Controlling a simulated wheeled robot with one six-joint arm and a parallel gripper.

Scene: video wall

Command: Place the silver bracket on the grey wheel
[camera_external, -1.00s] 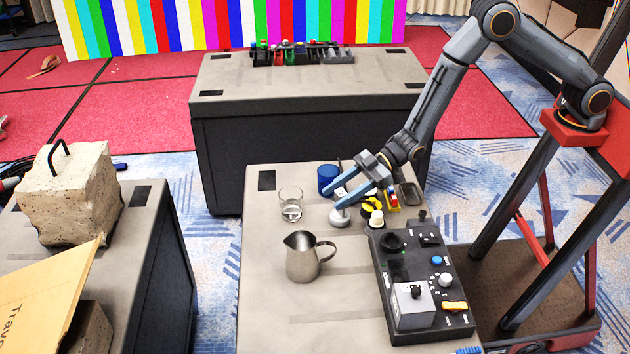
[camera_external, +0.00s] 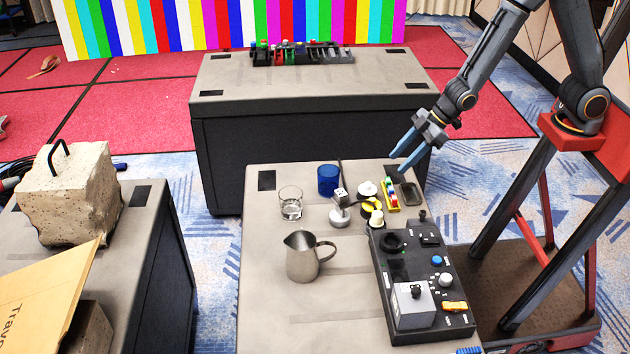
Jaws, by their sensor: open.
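A small silver-grey piece (camera_external: 341,201), which looks like the silver bracket, appears to rest on the round grey wheel (camera_external: 339,217) on the near table. It is too small to tell its exact shape or how fully it is seated. My gripper (camera_external: 397,162) is open and empty. It is up and to the right of the wheel in the picture, over the table's far right side, apart from both things.
A blue cup (camera_external: 328,180), a glass (camera_external: 290,204) and a steel pitcher (camera_external: 302,257) stand nearby. Yellow-and-black pieces (camera_external: 371,205), a colourful strip (camera_external: 390,195) and a dark tray (camera_external: 410,194) lie right of the wheel. A control panel (camera_external: 422,285) fills the near right. The table's front left is clear.

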